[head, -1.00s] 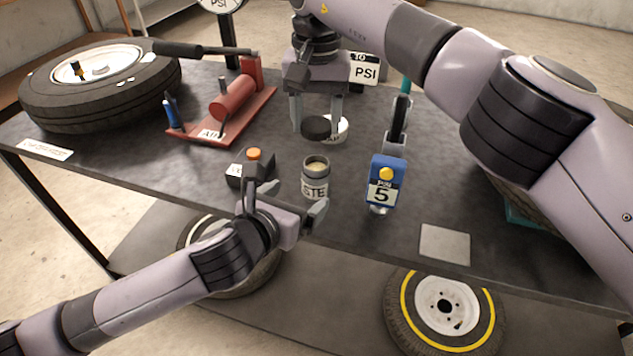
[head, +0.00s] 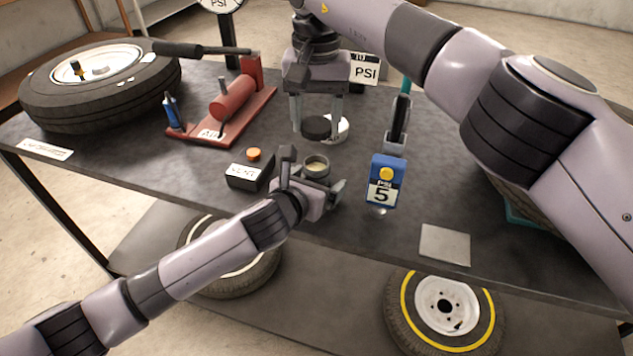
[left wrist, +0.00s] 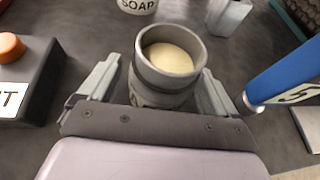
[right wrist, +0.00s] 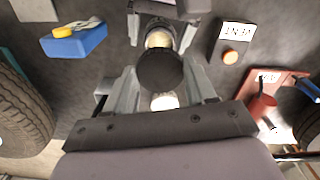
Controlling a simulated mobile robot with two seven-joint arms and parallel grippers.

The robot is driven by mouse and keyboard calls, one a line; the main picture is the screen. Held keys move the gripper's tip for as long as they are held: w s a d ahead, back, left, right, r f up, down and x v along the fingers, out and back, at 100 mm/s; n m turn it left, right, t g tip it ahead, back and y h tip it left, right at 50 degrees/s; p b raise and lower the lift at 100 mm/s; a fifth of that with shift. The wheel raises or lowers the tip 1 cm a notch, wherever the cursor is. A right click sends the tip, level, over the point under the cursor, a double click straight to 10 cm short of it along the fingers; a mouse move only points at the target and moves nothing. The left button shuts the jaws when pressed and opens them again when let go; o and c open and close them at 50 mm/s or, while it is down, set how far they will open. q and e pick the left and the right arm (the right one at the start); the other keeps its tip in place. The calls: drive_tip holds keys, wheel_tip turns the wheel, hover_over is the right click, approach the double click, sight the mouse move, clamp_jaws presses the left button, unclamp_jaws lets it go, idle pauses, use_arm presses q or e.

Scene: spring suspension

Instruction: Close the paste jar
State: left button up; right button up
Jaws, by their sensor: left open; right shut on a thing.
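The paste jar (head: 317,167) stands upright and open on the bench, with pale paste inside. It also shows in the left wrist view (left wrist: 168,62). My left gripper (head: 311,186) is open, its fingers on either side of the jar; I cannot tell if they touch it. My right gripper (head: 316,130) is shut on the dark round lid (head: 316,128) and holds it beyond the jar, apart from it. The lid also shows in the right wrist view (right wrist: 163,70). The gripper hides most of the jar's label.
A white soap container (head: 338,127) stands right behind the lid. A dark box with an orange button (head: 253,155) is left of the jar. A blue gauge marked 5 (head: 386,178) stands to the right. A red tool (head: 225,107) lies farther back left.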

use_arm(q)
drive_tip(key=c, duration=1.5)
use_arm(e)
hover_over(316, 170)
drive_tip(key=shift+f, duration=2.5)
drive_tip(key=shift+f, duration=0.1)
drive_tip(key=shift+f, duration=0.8)
drive_tip(key=shift+f, duration=0.55)
